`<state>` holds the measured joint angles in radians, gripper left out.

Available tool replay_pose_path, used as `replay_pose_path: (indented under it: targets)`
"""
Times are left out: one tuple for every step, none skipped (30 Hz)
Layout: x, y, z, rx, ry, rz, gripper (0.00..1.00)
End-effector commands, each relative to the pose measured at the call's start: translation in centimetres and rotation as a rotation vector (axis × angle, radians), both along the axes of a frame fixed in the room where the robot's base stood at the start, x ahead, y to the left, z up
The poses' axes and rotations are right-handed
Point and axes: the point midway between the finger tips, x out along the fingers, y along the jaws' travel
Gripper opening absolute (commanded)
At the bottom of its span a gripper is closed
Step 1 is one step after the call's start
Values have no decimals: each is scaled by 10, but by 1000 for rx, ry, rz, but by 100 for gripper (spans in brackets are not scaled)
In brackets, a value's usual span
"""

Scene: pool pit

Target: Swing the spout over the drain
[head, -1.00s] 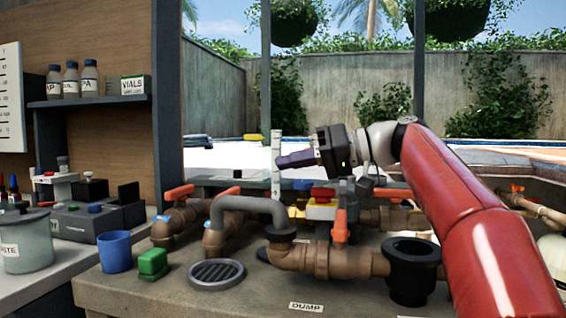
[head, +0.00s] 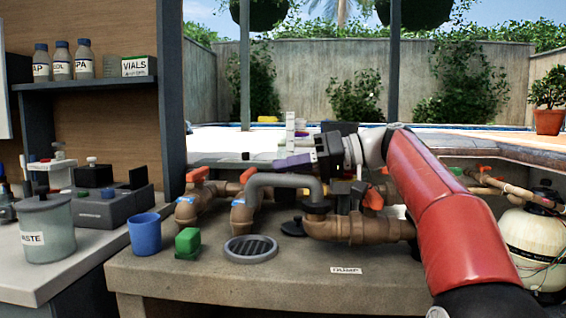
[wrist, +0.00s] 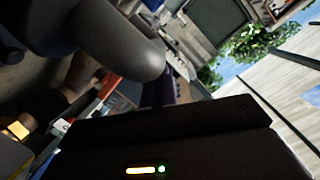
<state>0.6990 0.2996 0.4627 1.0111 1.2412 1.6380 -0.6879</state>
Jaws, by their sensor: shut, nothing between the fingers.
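The spout (head: 285,181) is a grey bent pipe in the head view. It rises from a dark collar on the brown pipework and arches left, its left end bending down. Contact cannot be told. A large grey rounded pipe, apparently the spout, shows close in the wrist view (wrist: 115,45).
Brown pipes with orange-handled valves (head: 197,174) stand behind and left of the spout. A green block (head: 187,243) and blue cup (head: 145,234) stand left of the drain. A DUMP label (head: 346,270) lies on the bench (head: 300,285). The bench front is clear.

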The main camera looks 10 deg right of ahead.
Motion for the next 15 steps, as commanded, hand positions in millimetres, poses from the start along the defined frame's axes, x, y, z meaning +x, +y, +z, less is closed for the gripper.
replay_pose_path:
  targets:
    - [0,0,0,0,0,0,0]
    - [0,0,0,0,0,0,0]
    - [0,0,0,0,0,0,0]
    - [0,0,0,0,0,0,0]
    - [0,0,0,0,0,0,0]
    - [0,0,-1,0,0,0,0]
    - [-1,1,-2,0,0,0,0]
    - [-2,1,-3,-1,-1,-1,0]
    - [-4,3,-6,-1,-1,-1,0]
    - [-5,3,-7,-2,-1,0,0]
    - [-7,4,-9,-2,-1,0,0]
    - [-9,5,-10,-2,-1,0,0]
    - [-10,6,-10,-2,-1,-1,0]
    - [-10,7,-10,-2,1,0,0]
    - [-11,7,-9,-2,2,0,0]
